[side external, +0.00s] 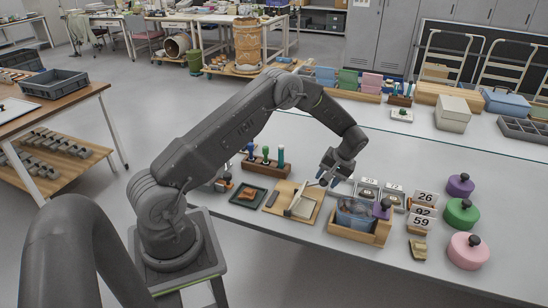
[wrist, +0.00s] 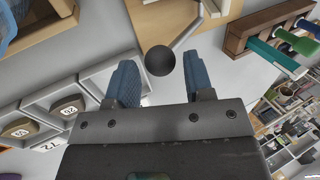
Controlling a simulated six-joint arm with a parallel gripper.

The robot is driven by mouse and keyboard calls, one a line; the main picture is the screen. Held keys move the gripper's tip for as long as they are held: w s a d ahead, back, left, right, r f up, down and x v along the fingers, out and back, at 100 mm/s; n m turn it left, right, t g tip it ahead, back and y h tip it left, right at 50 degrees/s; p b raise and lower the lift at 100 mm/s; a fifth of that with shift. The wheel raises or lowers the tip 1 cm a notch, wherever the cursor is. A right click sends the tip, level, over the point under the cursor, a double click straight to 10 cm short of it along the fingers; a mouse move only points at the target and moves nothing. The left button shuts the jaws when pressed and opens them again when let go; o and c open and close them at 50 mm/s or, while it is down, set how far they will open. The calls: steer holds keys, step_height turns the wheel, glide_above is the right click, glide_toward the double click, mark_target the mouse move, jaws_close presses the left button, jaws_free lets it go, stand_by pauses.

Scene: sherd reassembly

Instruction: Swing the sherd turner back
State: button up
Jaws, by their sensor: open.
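The sherd turner appears to be the wooden board (side external: 312,212) with a pale tilted plate (side external: 302,206) on it, on the grey table. A dark round knob (wrist: 160,60) on a thin pale rod shows in the wrist view. My gripper (side external: 326,178) is low above the turner's right back side. In the wrist view my gripper (wrist: 161,59) is open, with its two blue fingers on either side of the knob and gaps visible. I cannot tell how deep the knob sits between them. The turner's hinge is too small to make out.
A wooden box (side external: 345,233) stands just right of the turner. Small trays with numbered tags (side external: 368,188) lie behind it. Purple, green and pink knobbed pieces (side external: 468,252) stand right.

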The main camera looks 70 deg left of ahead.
steer(key=shift+x, duration=1.15)
steer(key=shift+s+a+r+t+h, duration=0.15)
steer(key=shift+a+r, duration=0.05)
steer(key=shift+r, duration=0.15)
steer(key=shift+s+a+r+t+h, duration=0.15)
steer(key=shift+s+a+r, duration=0.05)
steer(key=shift+r, duration=0.1)
steer(key=shift+s+a+r+t+h, duration=0.6)
steer(key=shift+s+a+r, duration=0.35)
steer(key=shift+r, duration=0.1)
steer(key=shift+s+a+r+t+h, duration=0.25)
steer(key=shift+s+a, duration=0.2)
steer(key=shift+s+a+r+t+h, duration=0.2)
steer(key=shift+s+a+t+h, duration=0.05)
steer(key=shift+s+a, duration=0.25)
steer(key=shift+s+a+t+h, duration=0.3)
steer(key=shift+s+a, duration=0.2)
steer(key=shift+s+a+f+t+h, duration=0.15)
steer(key=shift+s+a+t+h, duration=0.35)
steer(key=shift+s+a, duration=0.5)
steer(key=shift+s+a+f+t+h, duration=0.35)
steer(key=shift+s+a, duration=0.2)
steer(key=shift+s, duration=0.1)
steer(key=shift+t+h, duration=0.75)
steer(key=shift+s+a+f, duration=1.15)
steer(key=shift+a+f, duration=0.1)
steer(key=shift+f, duration=0.2)
steer(key=shift+v, duration=2.65)
